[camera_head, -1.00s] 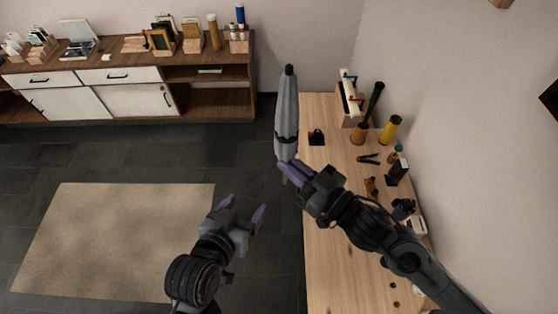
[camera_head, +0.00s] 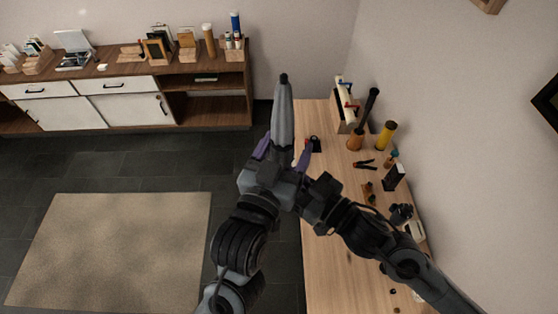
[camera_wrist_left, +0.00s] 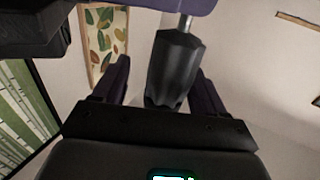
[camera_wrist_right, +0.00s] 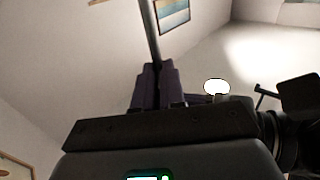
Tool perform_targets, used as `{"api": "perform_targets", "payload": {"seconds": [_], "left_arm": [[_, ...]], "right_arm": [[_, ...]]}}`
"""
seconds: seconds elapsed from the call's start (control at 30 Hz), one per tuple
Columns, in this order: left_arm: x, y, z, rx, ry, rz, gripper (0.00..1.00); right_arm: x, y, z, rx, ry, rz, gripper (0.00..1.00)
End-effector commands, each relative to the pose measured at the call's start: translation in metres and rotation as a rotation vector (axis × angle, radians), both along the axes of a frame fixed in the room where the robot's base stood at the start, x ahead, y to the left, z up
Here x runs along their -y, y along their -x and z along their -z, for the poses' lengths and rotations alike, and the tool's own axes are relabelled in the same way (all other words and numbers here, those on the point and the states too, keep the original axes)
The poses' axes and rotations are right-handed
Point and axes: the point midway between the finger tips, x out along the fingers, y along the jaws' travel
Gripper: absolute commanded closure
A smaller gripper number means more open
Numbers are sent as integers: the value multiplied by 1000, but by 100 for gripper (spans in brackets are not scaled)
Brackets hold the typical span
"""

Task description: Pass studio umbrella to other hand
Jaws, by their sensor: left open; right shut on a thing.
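The grey folded studio umbrella (camera_head: 283,112) stands upright with its dark tip up in the head view. My left gripper (camera_head: 284,150) is open, with its purple fingers on either side of the umbrella. In the left wrist view, a dark part of the umbrella (camera_wrist_left: 178,62) lies between the open left fingers (camera_wrist_left: 165,85), with gaps beside it. My right gripper is shut on the umbrella; in the right wrist view its fingers (camera_wrist_right: 157,85) close around the thin shaft (camera_wrist_right: 150,35). In the head view the right fingertips are hidden behind the left hand.
A long cabinet (camera_head: 125,82) stands along the back wall. A beige rug (camera_head: 110,250) lies on open floor at left.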

Motion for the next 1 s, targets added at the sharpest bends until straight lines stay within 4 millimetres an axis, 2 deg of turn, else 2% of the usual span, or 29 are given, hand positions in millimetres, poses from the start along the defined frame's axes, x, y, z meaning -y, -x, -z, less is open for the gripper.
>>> {"api": "perform_targets", "payload": {"seconds": [0.2, 0.57, 0.67, 0.97, 1.0], "left_arm": [[8, -16, 0, 0, 0, 1, 28], [9, -20, 0, 0, 1, 1, 28], [9, -20, 0, 0, 1, 1, 40], [11, -19, 0, -1, 0, 5, 86], [11, -19, 0, 0, 0, 6, 86]], "right_arm": [[0, 0, -1, 1, -1, 0, 100], [0, 0, 0, 1, -1, 0, 100], [0, 0, -1, 1, -1, 0, 100], [0, 0, -1, 1, 0, -1, 100], [-1, 0, -1, 1, 0, -1, 84]]}}
